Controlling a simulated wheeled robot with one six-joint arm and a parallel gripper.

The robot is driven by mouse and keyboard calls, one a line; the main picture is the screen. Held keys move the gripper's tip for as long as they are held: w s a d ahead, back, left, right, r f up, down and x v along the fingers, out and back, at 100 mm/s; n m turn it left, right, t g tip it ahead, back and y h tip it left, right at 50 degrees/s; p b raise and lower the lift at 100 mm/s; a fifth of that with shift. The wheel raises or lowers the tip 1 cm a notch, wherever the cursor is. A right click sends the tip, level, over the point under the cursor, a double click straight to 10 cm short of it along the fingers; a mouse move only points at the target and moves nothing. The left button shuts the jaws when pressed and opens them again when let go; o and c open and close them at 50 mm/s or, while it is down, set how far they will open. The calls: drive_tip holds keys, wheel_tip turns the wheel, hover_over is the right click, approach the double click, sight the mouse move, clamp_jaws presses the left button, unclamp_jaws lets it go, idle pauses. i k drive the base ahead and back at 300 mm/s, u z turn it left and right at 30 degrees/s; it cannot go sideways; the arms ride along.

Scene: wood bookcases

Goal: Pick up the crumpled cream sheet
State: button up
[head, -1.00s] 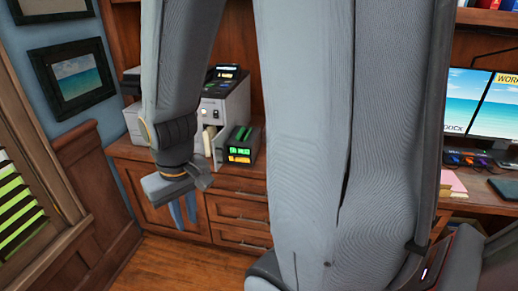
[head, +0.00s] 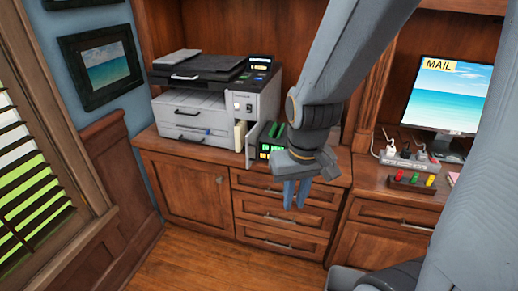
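My gripper (head: 296,196) points down with two blue fingers, in front of the drawers and to the right of the cream piece in the picture. Nothing shows between the fingers, but the gap is too small to judge.
The printer and a dark device with green lights (head: 264,150) stand on the wooden cabinet (head: 185,197). To the right are a monitor (head: 447,95), a power strip (head: 410,160) and a block with coloured pegs (head: 414,182). Wood floor (head: 190,265) is open in front.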

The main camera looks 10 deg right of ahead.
sight(241, 130)
drive_tip(key=k, duration=0.45)
drive_tip(key=u, duration=0.85)
drive_tip(key=i, duration=1.5)
drive_tip(key=z, duration=0.7)
